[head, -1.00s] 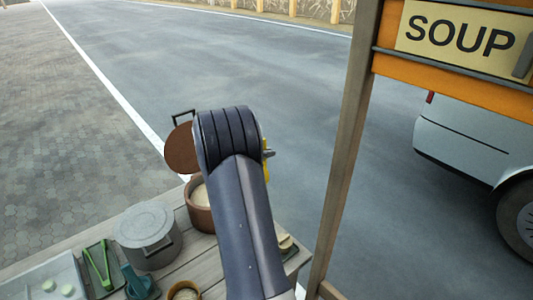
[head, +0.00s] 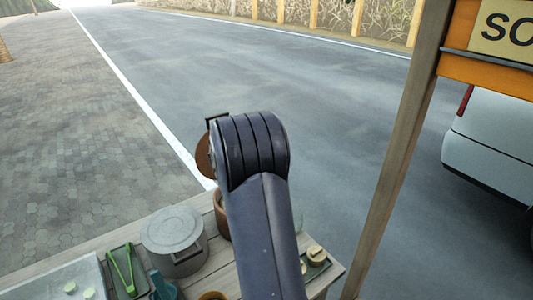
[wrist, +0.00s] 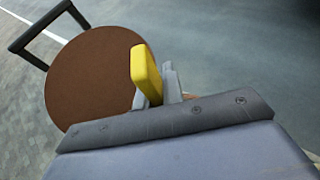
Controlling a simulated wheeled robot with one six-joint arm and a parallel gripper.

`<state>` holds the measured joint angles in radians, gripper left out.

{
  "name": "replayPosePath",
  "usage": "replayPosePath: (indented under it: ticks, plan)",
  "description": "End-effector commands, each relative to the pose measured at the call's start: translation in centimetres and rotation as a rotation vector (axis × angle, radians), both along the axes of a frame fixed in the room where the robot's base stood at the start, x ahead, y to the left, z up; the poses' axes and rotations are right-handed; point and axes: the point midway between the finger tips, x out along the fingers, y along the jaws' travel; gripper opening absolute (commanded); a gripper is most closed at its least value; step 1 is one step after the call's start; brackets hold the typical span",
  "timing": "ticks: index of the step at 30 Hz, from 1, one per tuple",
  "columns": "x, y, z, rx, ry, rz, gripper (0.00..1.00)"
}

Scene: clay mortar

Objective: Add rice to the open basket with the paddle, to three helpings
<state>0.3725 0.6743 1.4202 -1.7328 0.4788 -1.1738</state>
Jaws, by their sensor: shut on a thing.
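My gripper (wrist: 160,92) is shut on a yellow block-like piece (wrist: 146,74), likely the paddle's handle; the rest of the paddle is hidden. In the head view my arm hides the gripper and the yellow piece. A brown pot (head: 222,214) shows only its left edge beside my arm, with its round brown lid (head: 203,155) raised at its back left. The lid and its dark handle fill the left of the wrist view (wrist: 92,95), behind the gripper. A small tan round container (head: 212,296) is cut off at the bottom edge; I cannot tell whether it is the basket. No rice is visible.
A grey lidded pot (head: 174,240) stands left of my arm on the wooden counter (head: 222,258). Green tongs on a dark tray (head: 125,272), a teal object (head: 162,287) and a small tray with pale pieces (head: 315,262) are near. A wooden post (head: 398,170) rises at right.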

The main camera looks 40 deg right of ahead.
Motion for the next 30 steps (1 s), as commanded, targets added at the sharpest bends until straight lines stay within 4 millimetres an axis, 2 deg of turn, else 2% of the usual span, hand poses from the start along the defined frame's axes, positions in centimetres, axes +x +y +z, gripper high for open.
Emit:
replayPosePath:
  ticks: [3,11,30]
  plan:
    - [0.5,0.9,-0.2,0.0,0.005,0.043,0.0]
    - [0.6,1.0,-1.7,0.0,0.006,0.047,0.0]
    - [0.6,0.9,-9.3,0.0,0.004,0.045,0.0]
